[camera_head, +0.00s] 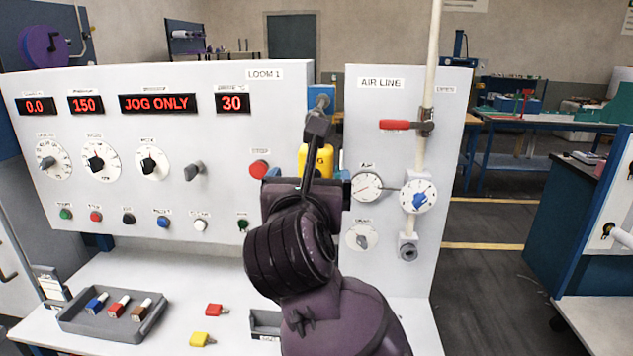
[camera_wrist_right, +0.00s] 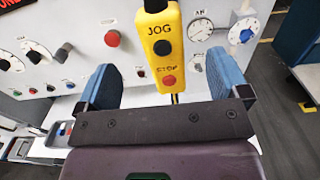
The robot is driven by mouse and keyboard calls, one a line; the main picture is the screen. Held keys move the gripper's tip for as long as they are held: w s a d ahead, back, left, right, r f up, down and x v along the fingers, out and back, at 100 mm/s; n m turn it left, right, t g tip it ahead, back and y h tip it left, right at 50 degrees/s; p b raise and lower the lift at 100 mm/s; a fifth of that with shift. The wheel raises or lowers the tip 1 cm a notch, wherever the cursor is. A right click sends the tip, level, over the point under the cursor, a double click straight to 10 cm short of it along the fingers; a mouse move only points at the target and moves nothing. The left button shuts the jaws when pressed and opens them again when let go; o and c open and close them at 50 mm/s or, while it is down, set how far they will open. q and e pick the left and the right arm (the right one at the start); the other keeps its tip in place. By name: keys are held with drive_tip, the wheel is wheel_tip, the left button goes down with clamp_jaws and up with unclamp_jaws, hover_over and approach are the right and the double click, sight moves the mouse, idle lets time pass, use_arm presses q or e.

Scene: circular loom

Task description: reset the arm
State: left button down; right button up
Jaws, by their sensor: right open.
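My right arm rises in the lower middle of the head view, its gripper (camera_head: 308,180) in front of the panel. The wrist view shows the right gripper (camera_wrist_right: 165,85) open, with blue pads on two well-spread fingers. A yellow pendant (camera_wrist_right: 167,45) with a black JOG button and a red STOP button shows upright between and beyond the fingers. No finger appears to touch it; the exact distance is unclear. In the head view the pendant (camera_head: 303,158) is partly hidden by a dark upright part and my gripper. My left gripper is not in view.
The white LOOM 1 panel (camera_head: 225,125) carries red displays, including JOG ONLY, knobs and buttons. The AIR LINE panel (camera_head: 380,115) has gauges and a red-handled valve (camera_head: 400,125). A grey tray (camera_head: 75,323) and loose red (camera_head: 214,309) and yellow (camera_head: 202,339) pieces lie on the ledge.

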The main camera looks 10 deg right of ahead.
drive_tip(key=s+d+f+n+t+h, duration=0.1)
drive_tip(key=s+d+f+n+h, duration=0.1)
drive_tip(key=d+f+h, duration=0.6)
drive_tip(key=s+d+f+n+t+y+b, duration=0.15)
drive_tip(key=s+f+n+y, duration=0.25)
drive_tip(key=f+n+y, duration=0.75)
drive_tip(key=s+d+f+n+g+y+b, duration=0.15)
drive_tip(key=s+f+n+y, duration=0.3)
drive_tip(key=f+n, duration=1.35)
drive_tip(key=s+d+f+n+g+h, duration=0.1)
drive_tip(key=s+d+f+n+g, duration=0.2)
drive_tip(key=f, duration=0.4)
drive_tip(key=s+d+f+n+g+h, duration=0.1)
drive_tip(key=s+d+f+n+g, duration=0.2)
drive_tip(key=s+f+n, duration=0.3)
drive_tip(key=shift+s+d+f+g+h, duration=0.3)
drive_tip(key=shift+s+d+f, duration=0.4)
drive_tip(key=shift+s, duration=0.4)
drive_tip(key=shift+a, duration=0.1)
